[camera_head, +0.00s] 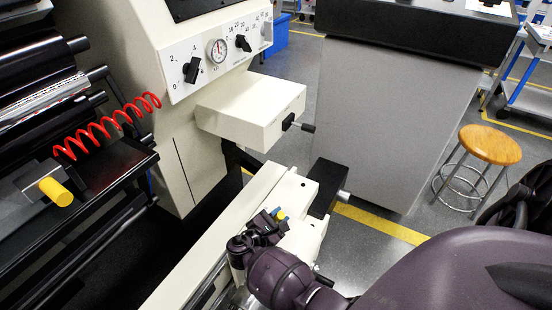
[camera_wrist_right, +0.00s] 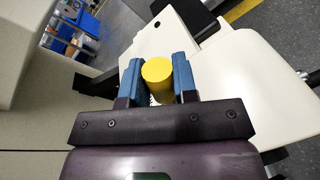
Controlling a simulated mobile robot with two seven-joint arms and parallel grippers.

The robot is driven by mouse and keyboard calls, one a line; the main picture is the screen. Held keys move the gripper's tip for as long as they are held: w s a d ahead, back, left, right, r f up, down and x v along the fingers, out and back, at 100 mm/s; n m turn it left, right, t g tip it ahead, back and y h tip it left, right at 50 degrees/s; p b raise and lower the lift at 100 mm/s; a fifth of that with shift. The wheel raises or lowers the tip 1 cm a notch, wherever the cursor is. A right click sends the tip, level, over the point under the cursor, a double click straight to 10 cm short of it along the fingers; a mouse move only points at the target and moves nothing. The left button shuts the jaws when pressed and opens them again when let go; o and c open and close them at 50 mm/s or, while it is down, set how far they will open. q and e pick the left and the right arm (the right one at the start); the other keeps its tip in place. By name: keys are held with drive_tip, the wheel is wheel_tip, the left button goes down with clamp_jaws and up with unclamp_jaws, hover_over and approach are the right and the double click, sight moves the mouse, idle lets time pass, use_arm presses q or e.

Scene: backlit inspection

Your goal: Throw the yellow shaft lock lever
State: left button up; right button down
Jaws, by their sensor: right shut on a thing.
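My right gripper (camera_head: 275,217) is over the cream bench-like part of the machine, low in the middle of the head view. Its blue fingers are closed on a yellow lever knob (camera_head: 282,215), which is mostly hidden there. In the right wrist view the round yellow knob (camera_wrist_right: 157,70) sits between the two blue fingers of the right gripper (camera_wrist_right: 158,80). The lever's shaft below the knob is hidden. A second yellow knob (camera_head: 56,191) sticks out of a grey block at the far left, away from the gripper. My left gripper is not in view.
A control panel (camera_head: 215,55) with dials and black knobs is behind. A cream box (camera_head: 252,108) with a black handle juts out above the bench part. A red coiled hose (camera_head: 105,125) hangs at left. A wooden stool (camera_head: 489,145) stands on open floor at right.

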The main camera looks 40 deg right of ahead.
drive_tip(key=shift+s+f, duration=0.15)
idle(0.3)
drive_tip(key=c, duration=0.9)
unclamp_jaws()
drive_tip(key=shift+a+r, duration=0.2)
drive_tip(key=shift+a, duration=0.2)
drive_tip(key=v, duration=0.5)
drive_tip(key=p+v, duration=0.1)
drive_tip(key=v, duration=0.4)
drive_tip(key=shift+s+f, duration=0.1)
drive_tip(key=shift+s, duration=0.1)
